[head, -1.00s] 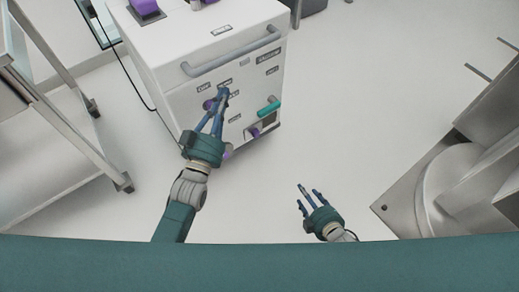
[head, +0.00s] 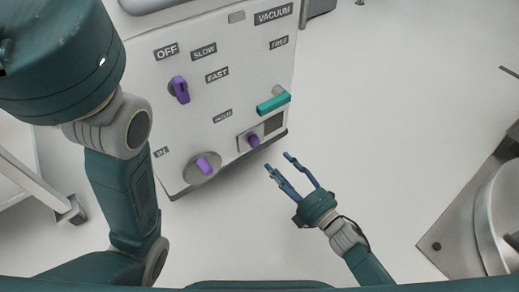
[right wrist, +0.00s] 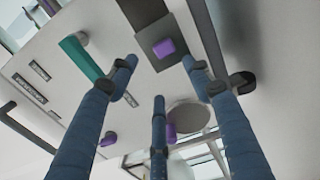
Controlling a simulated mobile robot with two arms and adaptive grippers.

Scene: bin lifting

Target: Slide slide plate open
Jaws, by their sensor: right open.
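The slide plate (head: 244,143) is a small grey plate with a purple knob (head: 253,141), low on the front of the white cabinet. A dark rectangle (head: 273,122) shows beside it, to its upper right. My right gripper (head: 280,162) is open and empty, its fingers pointing toward the plate from the lower right. In the right wrist view the plate (right wrist: 182,42) lies beyond the spread fingers (right wrist: 160,76), its knob between the two outer tips; they seem apart from it. My left arm is folded at the left of the head view; its gripper is out of frame.
The cabinet front (head: 208,128) also carries a purple switch (head: 180,90), a teal handle (head: 273,102) and a round disc with a purple knob (head: 204,165). A metal machine (head: 490,215) stands at the right. The floor between is clear.

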